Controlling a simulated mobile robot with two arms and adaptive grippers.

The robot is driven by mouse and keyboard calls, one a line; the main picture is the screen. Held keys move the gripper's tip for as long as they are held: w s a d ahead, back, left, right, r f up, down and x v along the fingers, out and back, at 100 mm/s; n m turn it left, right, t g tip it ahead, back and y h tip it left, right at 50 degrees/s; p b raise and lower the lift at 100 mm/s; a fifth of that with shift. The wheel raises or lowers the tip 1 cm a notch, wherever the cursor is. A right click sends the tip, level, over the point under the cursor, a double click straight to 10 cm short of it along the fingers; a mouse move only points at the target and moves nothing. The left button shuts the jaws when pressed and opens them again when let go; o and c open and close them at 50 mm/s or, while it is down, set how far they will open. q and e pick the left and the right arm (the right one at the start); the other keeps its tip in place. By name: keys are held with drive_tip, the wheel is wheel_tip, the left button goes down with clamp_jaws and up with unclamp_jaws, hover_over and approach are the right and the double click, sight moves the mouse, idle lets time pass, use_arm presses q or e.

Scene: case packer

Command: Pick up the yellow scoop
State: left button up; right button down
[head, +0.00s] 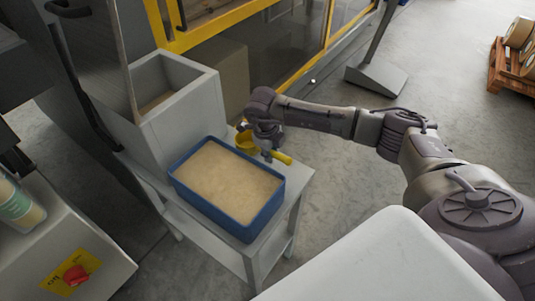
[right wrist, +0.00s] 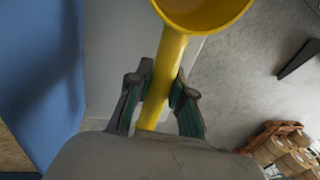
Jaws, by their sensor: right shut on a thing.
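The yellow scoop (head: 283,157) is at the far right side of the blue tub, over the table's corner, with its bowl to the left and its handle to the right. My right gripper (head: 266,151) comes down on it from above. In the right wrist view the fingers (right wrist: 162,88) are closed on both sides of the scoop's handle (right wrist: 168,62), with the bowl beyond them at the top. I cannot tell whether the scoop still touches the table. My left gripper is not in view.
The blue tub (head: 180,182) of tan granular material stands on a grey table (head: 252,262). A grey open bin (head: 172,122) stands behind it. A machine with a yellow frame (head: 200,35) is at the back. The floor right of the table is clear.

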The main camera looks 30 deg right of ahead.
wheel_tip(320, 180, up, 3)
drive_tip(key=shift+w+b, duration=0.1)
drive_tip(key=shift+b, duration=0.2)
drive_tip(key=s+d+r+b, duration=0.1)
drive_tip(key=s+d+r, duration=0.6)
drive_tip(key=s, duration=0.2)
drive_tip(key=shift+s+b, duration=0.2)
drive_tip(key=shift+b, duration=0.1)
drive_tip(key=shift+d, duration=0.1)
